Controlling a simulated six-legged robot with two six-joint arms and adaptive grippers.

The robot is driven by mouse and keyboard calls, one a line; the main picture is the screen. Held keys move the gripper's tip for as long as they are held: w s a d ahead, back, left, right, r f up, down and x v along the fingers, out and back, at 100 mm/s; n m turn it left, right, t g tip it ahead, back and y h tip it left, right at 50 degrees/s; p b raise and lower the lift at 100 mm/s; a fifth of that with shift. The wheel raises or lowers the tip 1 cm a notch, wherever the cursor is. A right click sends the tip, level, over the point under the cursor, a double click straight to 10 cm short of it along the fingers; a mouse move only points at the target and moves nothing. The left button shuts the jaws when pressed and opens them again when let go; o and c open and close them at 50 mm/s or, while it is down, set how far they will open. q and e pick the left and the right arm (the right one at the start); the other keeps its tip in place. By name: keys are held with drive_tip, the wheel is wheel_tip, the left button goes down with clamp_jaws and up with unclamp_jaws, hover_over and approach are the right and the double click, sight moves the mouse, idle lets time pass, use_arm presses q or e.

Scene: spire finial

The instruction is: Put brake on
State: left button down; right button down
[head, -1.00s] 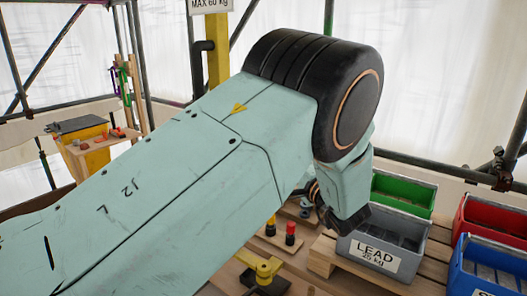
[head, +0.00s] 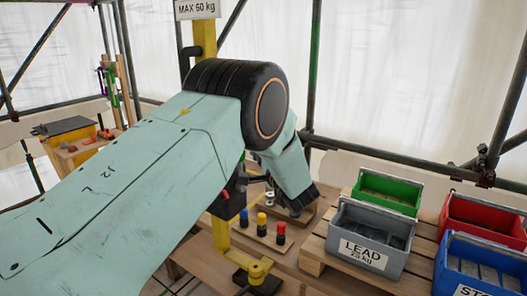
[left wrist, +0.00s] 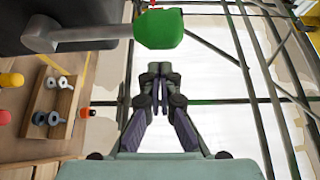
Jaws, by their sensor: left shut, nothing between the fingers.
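A lever with a grey shaft (left wrist: 95,33) and a green knob (left wrist: 160,28) shows in the left wrist view, at the top, beside a dark housing (left wrist: 75,12). I take it to be the brake lever, but no label shows. My left gripper (left wrist: 160,75) is shut and empty. Its fingertips appear just below the green knob in that picture, apart from it as far as I can tell. In the head view my left arm covers much of the yellow post (head: 205,40) and hides most of the mechanism. My right gripper is not in view.
A grey LEAD bin (head: 365,252), green bin (head: 388,188), red bin (head: 480,220) and blue bin (head: 475,270) stand right. Scaffold poles (head: 314,70) stand behind.

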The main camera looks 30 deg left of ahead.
use_arm(q)
drive_tip(key=shift+s+a+p, duration=0.15)
drive_tip(key=shift+s, duration=0.35)
drive_tip(key=shift+s+a+p, duration=0.15)
drive_tip(key=shift+s, duration=0.35)
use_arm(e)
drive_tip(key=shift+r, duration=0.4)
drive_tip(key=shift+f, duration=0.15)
